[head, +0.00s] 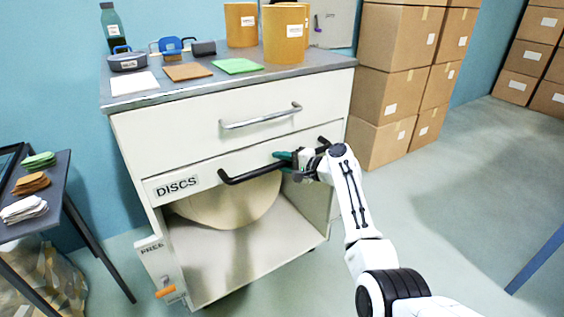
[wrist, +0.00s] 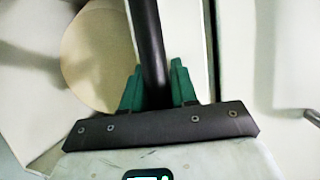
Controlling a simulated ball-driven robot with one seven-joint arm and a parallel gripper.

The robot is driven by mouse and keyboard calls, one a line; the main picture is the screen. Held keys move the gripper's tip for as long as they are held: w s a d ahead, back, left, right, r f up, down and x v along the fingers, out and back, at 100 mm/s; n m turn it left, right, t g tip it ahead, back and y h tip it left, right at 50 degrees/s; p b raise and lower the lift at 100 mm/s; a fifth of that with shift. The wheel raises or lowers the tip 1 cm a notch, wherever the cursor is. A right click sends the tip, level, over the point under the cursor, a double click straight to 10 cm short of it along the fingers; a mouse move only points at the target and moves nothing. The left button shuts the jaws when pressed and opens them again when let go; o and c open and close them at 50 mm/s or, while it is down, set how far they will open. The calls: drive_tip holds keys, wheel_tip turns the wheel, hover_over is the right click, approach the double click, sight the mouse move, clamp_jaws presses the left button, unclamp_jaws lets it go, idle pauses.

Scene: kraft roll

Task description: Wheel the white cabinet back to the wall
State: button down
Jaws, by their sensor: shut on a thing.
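The white cabinet (head: 320,125) stands in the middle of the head view, its grey top loaded with things. Its front has a drawer with a silver handle (head: 260,118) and, below, a panel labelled DISCS with a black bar handle (head: 240,177). My gripper (head: 285,160) is shut on the black handle, right of its middle. In the wrist view the green fingers (wrist: 157,88) lie on both sides of the black bar (wrist: 148,40). A large pale round disc (head: 228,203) shows in the open space under the panel. The cabinet's back edge is near the blue wall (head: 50,70); any gap is hidden.
Orange-brown tubs (head: 284,35), a teal bottle (head: 112,25) and flat pads stand on the cabinet top. Stacked cardboard boxes (head: 385,95) stand close on the right. A small dark table (head: 55,195) stands at left.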

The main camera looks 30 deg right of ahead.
drive_tip(key=shift+w, duration=0.15)
drive_tip(key=c, duration=1)
unclamp_jaws()
drive_tip(key=shift+w, duration=0.1)
drive_tip(key=shift+o, duration=0.2)
drive_tip(key=p+v, duration=0.3)
drive_tip(key=v, duration=0.7)
drive_tip(key=shift+s+d, duration=0.15)
drive_tip(key=shift+s, duration=0.25)
